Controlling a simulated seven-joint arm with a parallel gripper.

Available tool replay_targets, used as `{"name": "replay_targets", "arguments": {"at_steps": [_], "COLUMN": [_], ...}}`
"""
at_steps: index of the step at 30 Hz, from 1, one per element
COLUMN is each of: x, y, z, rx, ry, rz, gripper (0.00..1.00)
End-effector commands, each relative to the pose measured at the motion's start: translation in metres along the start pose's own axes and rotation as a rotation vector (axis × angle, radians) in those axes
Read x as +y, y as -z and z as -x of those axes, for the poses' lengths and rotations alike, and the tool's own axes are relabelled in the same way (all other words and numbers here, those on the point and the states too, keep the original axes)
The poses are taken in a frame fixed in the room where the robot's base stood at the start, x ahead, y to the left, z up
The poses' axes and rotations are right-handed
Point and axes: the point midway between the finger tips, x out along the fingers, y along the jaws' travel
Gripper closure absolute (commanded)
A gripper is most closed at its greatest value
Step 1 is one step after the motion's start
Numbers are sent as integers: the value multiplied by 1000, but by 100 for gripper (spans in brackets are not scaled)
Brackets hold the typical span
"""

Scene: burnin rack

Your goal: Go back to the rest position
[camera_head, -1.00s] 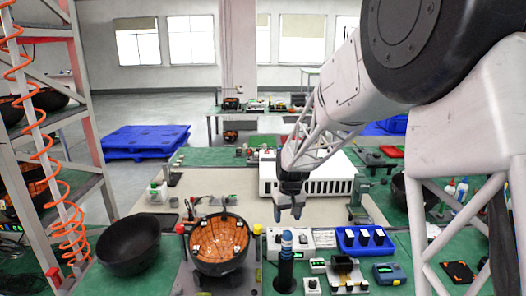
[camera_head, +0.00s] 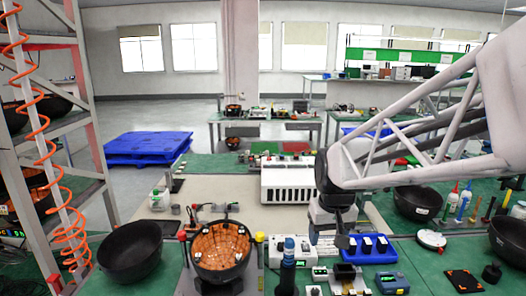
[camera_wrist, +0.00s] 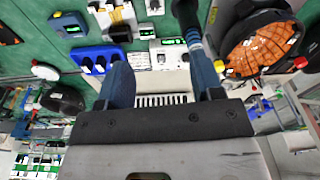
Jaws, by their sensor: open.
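My gripper (camera_head: 330,238) hangs at the end of my arm, right of centre in the head view, over the bench near the blue tray (camera_head: 356,257). In the wrist view, the two blue fingers of my gripper (camera_wrist: 160,78) stand wide apart with nothing held between them. The fingertips are small and partly blend with the tray in the head view, so their exact height above it cannot be told.
A blue-banded dark cylinder (camera_head: 287,268) stands upright left of the gripper. A bowl with an orange lining (camera_head: 221,246) and a black bowl (camera_head: 130,250) stand further left. A white slotted box (camera_head: 289,180) is behind. Metal shelving (camera_head: 93,150) edges the left side.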

Motion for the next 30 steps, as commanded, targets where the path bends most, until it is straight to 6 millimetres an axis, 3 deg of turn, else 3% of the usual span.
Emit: {"name": "replay_targets", "arguments": {"at_steps": [9,21,30], "x": [6,10,10], "y": [-76,-166,-203], "z": [24,32,30], "rx": [39,85,103], "ry": [-15,-34,-42], "rz": [-47,-105,-130], "gripper": [40,40,40]}}
